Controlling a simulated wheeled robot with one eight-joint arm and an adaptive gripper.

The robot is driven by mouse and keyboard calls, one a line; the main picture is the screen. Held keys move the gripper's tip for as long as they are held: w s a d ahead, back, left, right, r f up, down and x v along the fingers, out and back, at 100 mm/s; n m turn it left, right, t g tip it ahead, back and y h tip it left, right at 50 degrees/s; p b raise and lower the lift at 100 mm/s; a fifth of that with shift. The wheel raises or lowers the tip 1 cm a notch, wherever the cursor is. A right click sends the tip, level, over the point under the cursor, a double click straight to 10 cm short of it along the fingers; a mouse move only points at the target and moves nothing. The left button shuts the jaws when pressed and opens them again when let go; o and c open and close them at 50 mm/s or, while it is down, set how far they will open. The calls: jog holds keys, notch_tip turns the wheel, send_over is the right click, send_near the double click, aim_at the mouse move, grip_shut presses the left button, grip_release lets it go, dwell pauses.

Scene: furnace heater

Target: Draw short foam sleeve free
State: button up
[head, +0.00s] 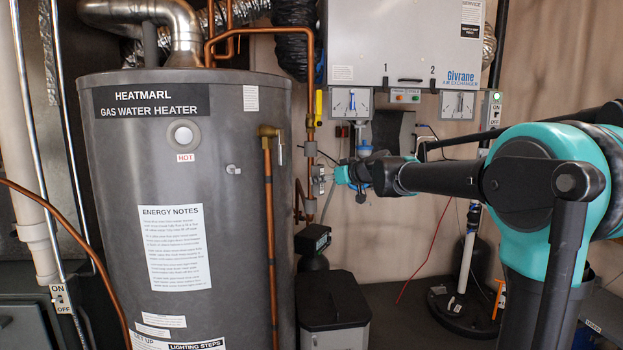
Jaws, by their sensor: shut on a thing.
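My gripper (321,180) is at the end of my teal and black arm, which reaches in from the right. It is beside the vertical copper pipe (311,90), right of the water heater. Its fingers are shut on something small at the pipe. The held piece is too small and too covered by the fingers to make out. I cannot tell the short foam sleeve apart for sure.
The grey water heater (170,110) stands close on the left. A grey air exchanger box (400,40) hangs above my arm. A yellow valve handle (319,105) is on the pipe above the gripper. A dark-lidded bin (332,300) stands below.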

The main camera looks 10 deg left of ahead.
jog(key=shift+s+d, duration=0.15)
jog(key=shift+s, duration=0.05)
dwell(0.3)
jog(key=shift+s+d, duration=1.4)
jog(key=shift+d, duration=0.05)
